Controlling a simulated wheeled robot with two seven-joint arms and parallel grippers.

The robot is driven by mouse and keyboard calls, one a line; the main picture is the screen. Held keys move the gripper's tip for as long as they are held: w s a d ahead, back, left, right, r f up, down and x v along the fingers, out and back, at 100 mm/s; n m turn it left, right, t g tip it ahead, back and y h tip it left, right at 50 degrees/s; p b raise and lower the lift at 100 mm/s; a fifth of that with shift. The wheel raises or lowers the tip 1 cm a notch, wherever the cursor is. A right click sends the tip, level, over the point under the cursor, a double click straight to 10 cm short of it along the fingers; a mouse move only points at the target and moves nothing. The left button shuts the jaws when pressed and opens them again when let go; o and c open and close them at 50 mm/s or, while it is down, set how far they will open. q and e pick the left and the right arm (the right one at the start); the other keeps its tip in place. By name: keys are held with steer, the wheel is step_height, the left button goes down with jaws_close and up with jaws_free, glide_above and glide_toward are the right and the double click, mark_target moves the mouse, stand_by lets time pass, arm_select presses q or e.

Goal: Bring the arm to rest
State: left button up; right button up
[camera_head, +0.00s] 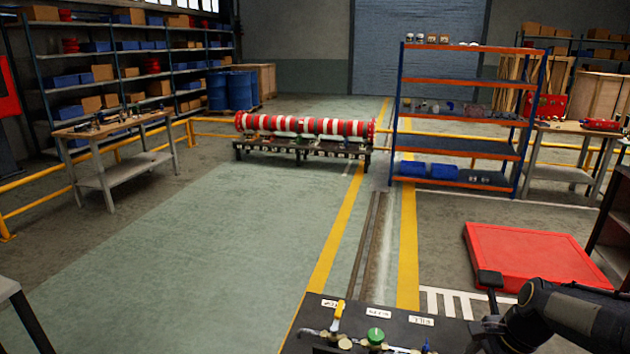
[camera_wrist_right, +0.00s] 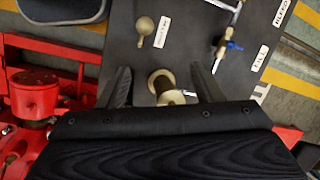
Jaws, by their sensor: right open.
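My right arm (camera_head: 560,312) reaches in from the lower right of the head view, beside a dark panel (camera_head: 395,312) with white labels. In the right wrist view my right gripper (camera_wrist_right: 162,82) is open, its two dark fingers spread over the panel. A round cream fitting (camera_wrist_right: 162,80) shows between the fingers, with a visible gap on each side. Whether the fingers stand above it or around it I cannot tell. My left gripper is not in view.
The panel carries a yellow-handled valve (camera_head: 339,310), a green knob (camera_head: 376,335) and a blue-handled valve (camera_wrist_right: 222,48). Red machinery (camera_wrist_right: 35,95) lies left in the wrist view. A red platform (camera_head: 535,258) and orange-blue shelf (camera_head: 455,145) stand beyond. The green floor (camera_head: 190,255) is clear.

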steer(key=s+a+r+n+t, duration=0.2)
steer(key=s+a+n, duration=0.4)
steer(key=s, duration=0.3)
steer(key=s+a+r+n+t+y, duration=0.1)
steer(key=s+a+r+n+t, duration=0.1)
steer(key=s+a+r+n, duration=0.2)
steer(key=s+a+n, duration=0.2)
steer(key=s+n, duration=0.2)
steer(key=n, duration=0.1)
steer(key=shift+s+a+r, duration=0.2)
steer(key=shift+s+a, duration=0.15)
